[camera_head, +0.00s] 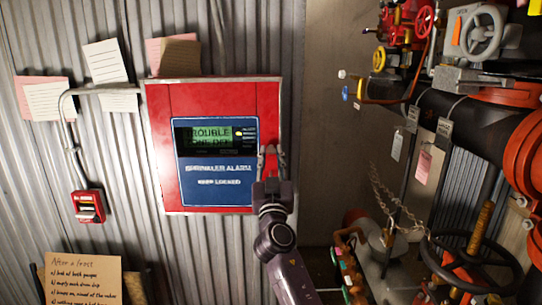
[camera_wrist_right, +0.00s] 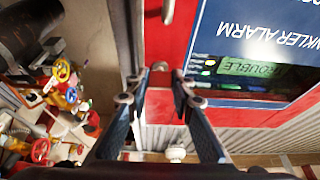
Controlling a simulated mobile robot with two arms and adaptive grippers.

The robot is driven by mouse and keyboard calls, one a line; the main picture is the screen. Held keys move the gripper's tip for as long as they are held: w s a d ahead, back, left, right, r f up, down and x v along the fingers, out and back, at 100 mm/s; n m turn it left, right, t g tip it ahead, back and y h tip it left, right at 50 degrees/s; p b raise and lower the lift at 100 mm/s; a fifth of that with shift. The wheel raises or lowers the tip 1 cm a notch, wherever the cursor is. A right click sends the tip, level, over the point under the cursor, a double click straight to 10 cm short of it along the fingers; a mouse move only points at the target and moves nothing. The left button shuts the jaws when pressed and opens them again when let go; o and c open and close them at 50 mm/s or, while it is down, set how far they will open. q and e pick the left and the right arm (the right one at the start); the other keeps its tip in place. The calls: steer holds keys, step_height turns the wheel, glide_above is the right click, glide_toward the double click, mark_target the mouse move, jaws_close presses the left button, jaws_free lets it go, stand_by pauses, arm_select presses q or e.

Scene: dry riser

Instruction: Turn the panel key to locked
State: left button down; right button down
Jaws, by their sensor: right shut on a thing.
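The red alarm panel (camera_head: 215,95) hangs on the corrugated wall in the head view, with a blue face marked SPRINKLER ALARM and KEEP LOCKED. Its lit display (camera_head: 212,135) reads TROUBLE; the line below is hard to read. My right gripper (camera_head: 271,158) is at the panel's right edge, beside the blue face, its fingers nearly closed. In the right wrist view, my right gripper (camera_wrist_right: 160,76) has its fingertips around a small pale piece, seemingly the panel key (camera_wrist_right: 160,66). The fingers mostly hide the key, so I cannot tell its angle. My left gripper is not in view.
A small red wall box (camera_head: 88,206) with a conduit is left of the panel. Pipes and valves, including a large handwheel (camera_head: 484,37), crowd the right. A hanging chain (camera_head: 383,197) and a handwritten note (camera_head: 85,277) are lower down. Papers are pinned above the panel.

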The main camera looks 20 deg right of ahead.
steer(key=n+g+y+p, duration=0.1)
steer(key=n+y+p, duration=0.1)
steer(key=n+p, duration=0.4)
steer(key=n+g+y+p, duration=0.1)
steer(key=n+y+p, duration=0.2)
steer(key=n+p, duration=0.4)
steer(key=r+n+g+y+p, duration=0.1)
steer(key=n+y+p, duration=0.2)
steer(key=n+p, duration=0.4)
steer(key=shift+s+d+p, duration=0.1)
steer(key=shift+d+p, duration=0.2)
steer(key=shift+p, duration=0.35)
steer(key=shift+f+n+g+p, duration=0.15)
steer(key=shift+n+g+p, duration=0.15)
steer(key=shift+n+p, duration=0.85)
steer(key=shift+f, duration=0.1)
steer(key=c, duration=1.7)
jaws_free()
